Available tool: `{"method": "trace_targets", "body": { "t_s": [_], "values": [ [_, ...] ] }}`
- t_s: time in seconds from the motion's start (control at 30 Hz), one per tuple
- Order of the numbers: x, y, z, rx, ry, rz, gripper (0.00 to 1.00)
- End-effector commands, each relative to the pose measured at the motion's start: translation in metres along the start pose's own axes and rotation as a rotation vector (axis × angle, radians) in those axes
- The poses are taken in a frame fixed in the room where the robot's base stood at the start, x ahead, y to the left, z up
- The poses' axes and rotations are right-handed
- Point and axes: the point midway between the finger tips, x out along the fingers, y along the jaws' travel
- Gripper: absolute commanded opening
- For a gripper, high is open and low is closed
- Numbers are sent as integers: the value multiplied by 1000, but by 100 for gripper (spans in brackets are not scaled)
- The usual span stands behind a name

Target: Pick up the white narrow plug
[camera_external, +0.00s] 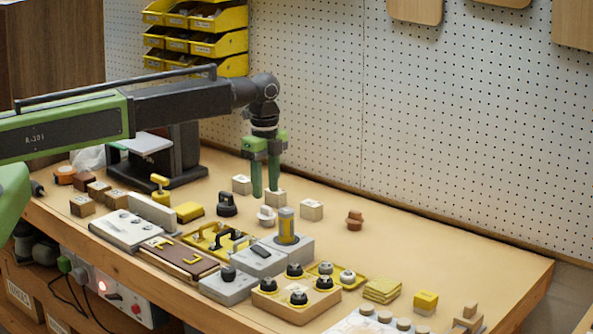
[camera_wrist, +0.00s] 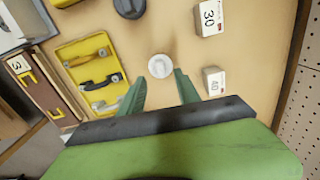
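The white narrow plug (camera_external: 267,215) stands on the bench top, just in front of a pale block. In the wrist view it is a round white piece with a raised ridge (camera_wrist: 160,66), lying ahead of the fingertips and centred between them. My gripper (camera_external: 265,193) points down above the bench with its two green fingers apart. In the wrist view my gripper (camera_wrist: 160,80) is open, with nothing between its fingers. The gap in height between fingertips and plug is hard to judge.
Pale numbered blocks (camera_external: 311,210) stand close on the right. A black knob piece (camera_external: 226,204) and a yellow tray with handles (camera_wrist: 62,48) lie to the left. A grey block with a yellow-grey cylinder (camera_external: 287,226) is in front. Bench at the right rear is mostly clear.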

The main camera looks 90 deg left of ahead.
Motion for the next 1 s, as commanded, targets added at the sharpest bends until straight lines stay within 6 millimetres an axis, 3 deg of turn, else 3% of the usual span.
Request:
{"method": "trace_targets", "body": {
  "t_s": [0.17,0.47,0.7,1.0],
  "values": [
    [5,0,0,0,0,0,39],
    [53,-1,0,0,0,0,39],
    [50,-1,0,0,0,0,39],
    [50,-1,0,0,0,0,1]
  ]
}}
